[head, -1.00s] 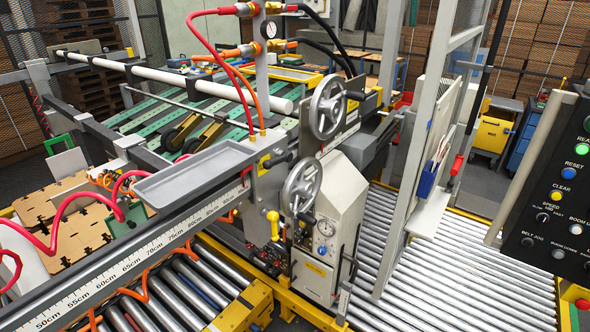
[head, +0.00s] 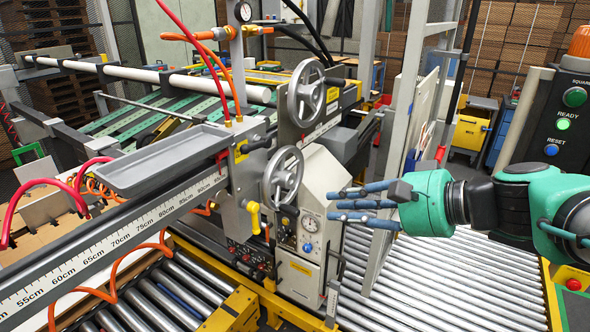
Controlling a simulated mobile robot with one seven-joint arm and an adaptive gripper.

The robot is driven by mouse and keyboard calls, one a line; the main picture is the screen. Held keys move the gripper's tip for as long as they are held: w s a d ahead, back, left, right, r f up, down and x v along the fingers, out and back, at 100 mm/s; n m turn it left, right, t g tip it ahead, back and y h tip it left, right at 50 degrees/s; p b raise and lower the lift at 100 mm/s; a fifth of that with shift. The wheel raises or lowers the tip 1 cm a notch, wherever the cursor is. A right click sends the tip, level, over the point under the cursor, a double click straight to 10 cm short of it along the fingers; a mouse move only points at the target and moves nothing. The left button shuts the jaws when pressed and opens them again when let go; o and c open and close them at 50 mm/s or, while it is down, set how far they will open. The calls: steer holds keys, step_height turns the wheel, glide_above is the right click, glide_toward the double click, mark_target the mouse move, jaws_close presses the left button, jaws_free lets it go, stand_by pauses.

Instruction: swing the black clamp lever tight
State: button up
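My gripper (head: 332,205), with a green body and blue fingers, reaches in from the right. Its fingers are spread and point left, with nothing between them. The gripper is to the right of and lower in the picture than the lever, in front of the grey gauge cabinet (head: 322,180), clearly apart from the lever.
Two handwheels (head: 306,94) (head: 283,174) stand between the lever and my gripper. A yellow-knobbed lever (head: 253,212) hangs below the block. A grey tray (head: 165,160) lies left along the beam. Red and orange hoses rise nearby. A grey post (head: 398,150) stands behind the gripper.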

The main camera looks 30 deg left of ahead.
steer(key=w+a+r+m+y+b, duration=0.1)
steer(key=w+a+y, duration=0.1)
steer(key=a, duration=0.5)
steer(key=w+a+r+g+y+b, duration=0.1)
steer(key=w+a+r+y, duration=0.1)
steer(key=a, duration=0.5)
steer(key=shift+w+r+m+y+b, duration=0.15)
steer(key=shift+w+m+y+b, duration=0.25)
steer(key=shift+w+y, duration=0.15)
steer(key=shift+a, duration=0.3)
